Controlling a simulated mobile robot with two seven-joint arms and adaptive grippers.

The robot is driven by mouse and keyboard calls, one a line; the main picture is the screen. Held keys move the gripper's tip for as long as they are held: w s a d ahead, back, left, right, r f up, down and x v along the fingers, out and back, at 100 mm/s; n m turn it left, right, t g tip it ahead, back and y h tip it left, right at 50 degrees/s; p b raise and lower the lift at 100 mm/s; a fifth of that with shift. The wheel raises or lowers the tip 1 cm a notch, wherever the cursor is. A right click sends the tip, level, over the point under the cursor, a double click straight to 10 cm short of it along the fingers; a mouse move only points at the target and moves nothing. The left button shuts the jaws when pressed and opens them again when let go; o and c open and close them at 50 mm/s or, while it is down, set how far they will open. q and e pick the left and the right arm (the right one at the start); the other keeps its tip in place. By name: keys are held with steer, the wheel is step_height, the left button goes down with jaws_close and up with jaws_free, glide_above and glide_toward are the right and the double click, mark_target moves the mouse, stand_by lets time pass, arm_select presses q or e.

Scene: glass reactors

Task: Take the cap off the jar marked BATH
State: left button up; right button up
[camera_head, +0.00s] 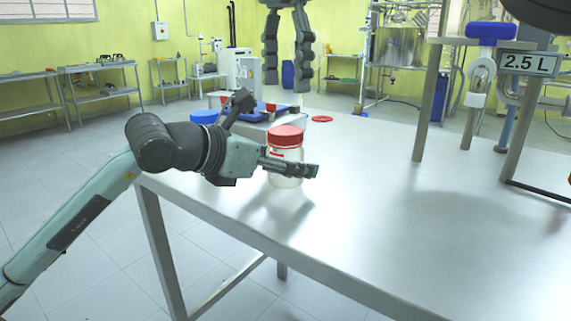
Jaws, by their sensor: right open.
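A clear jar (286,183) with a red screw cap (286,132) stands upright near the left end of the steel table. A small label shows on its side, too small to read, so I cannot tell whether it says BATH. My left gripper (292,169) reaches in from the left, with one finger across the front of the jar's body. The other finger is hidden, so its grip is unclear. My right gripper (289,75) hangs from the top of the view, fingers down and apart, empty, above and beyond the cap.
A red disc (322,119) and a blue lid (204,117) lie behind the jar, near a blue-topped item (262,112). A frame with a 2.5 L sign (530,63) stands at the right. The table (370,220) is clear in the middle.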

mark_target(285, 130)
arm_select(q)
jaws_close()
arm_select(e)
steer(key=m, duration=0.4)
steer(key=shift+m, duration=0.3)
steer(key=m, duration=0.3)
steer(key=shift+m, duration=0.4)
steer(key=shift+f, duration=0.25)
steer(key=shift+m, duration=0.3)
step_height(285, 130, down, 8)
steer(key=shift+r, duration=0.2)
steer(key=shift+c, duration=0.4)
